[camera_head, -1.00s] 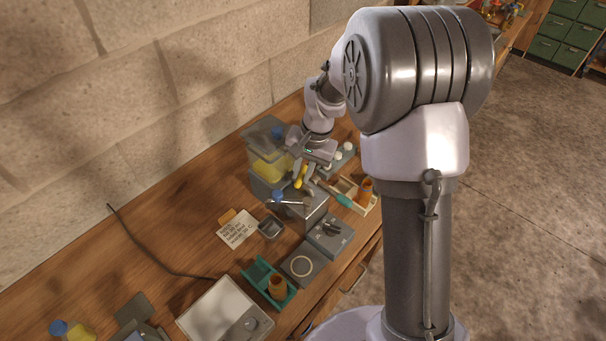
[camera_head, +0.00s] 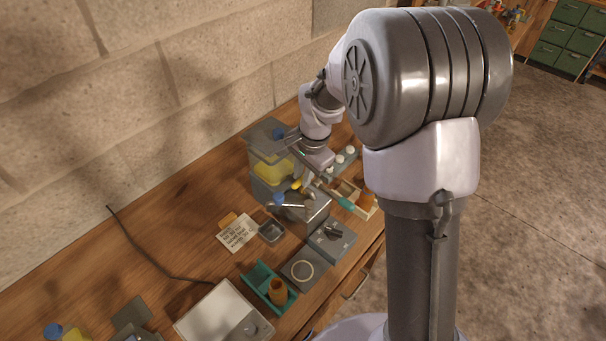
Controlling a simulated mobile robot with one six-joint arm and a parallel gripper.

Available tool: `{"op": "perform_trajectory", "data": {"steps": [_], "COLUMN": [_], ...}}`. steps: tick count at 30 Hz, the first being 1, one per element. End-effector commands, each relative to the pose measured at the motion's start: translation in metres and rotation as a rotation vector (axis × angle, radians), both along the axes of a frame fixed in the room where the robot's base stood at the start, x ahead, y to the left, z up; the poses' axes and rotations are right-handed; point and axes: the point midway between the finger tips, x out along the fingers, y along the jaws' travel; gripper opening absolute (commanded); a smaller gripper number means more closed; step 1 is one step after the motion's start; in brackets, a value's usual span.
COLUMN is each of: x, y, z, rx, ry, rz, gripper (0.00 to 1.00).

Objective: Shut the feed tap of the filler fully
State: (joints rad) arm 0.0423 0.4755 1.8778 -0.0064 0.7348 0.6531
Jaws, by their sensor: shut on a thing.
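The filler (camera_head: 312,213) is a grey metal box on the bench, with a blue-ended bar on its top. Behind it stands a clear tank (camera_head: 268,172) with yellow liquid. The feed tap's yellow handle (camera_head: 296,184) shows between the tank and the filler. My gripper (camera_head: 305,181) reaches down from behind and is shut on the yellow handle. The fingers are small in this view and partly cover the handle, so its exact angle is hard to tell.
A small grey dish (camera_head: 271,230), a written card (camera_head: 237,234) and a green holder (camera_head: 262,275) stand in front. White-topped items (camera_head: 346,155) stand behind on the right.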

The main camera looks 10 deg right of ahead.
Motion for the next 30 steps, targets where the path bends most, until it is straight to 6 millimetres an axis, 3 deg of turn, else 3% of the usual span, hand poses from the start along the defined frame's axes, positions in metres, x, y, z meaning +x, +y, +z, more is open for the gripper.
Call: {"op": "perform_trajectory", "data": {"steps": [8,9,12,23,26,30], "x": [0.001,0.001,0.001,0.0,-0.003,-0.009], "y": [0.0,0.0,0.0,0.0,-0.002,-0.006], "z": [0.001,0.001,0.001,0.006,0.025,0.065], "rx": [0.001,0.001,0.0,0.0,0.0,0.0], "ry": [-0.002,-0.002,-0.002,-0.002,-0.004,-0.006], "rz": [-0.002,-0.002,-0.001,0.0,0.0,-0.002], "gripper": [0.0,0.19,0.38,0.38,0.38,0.38]}}
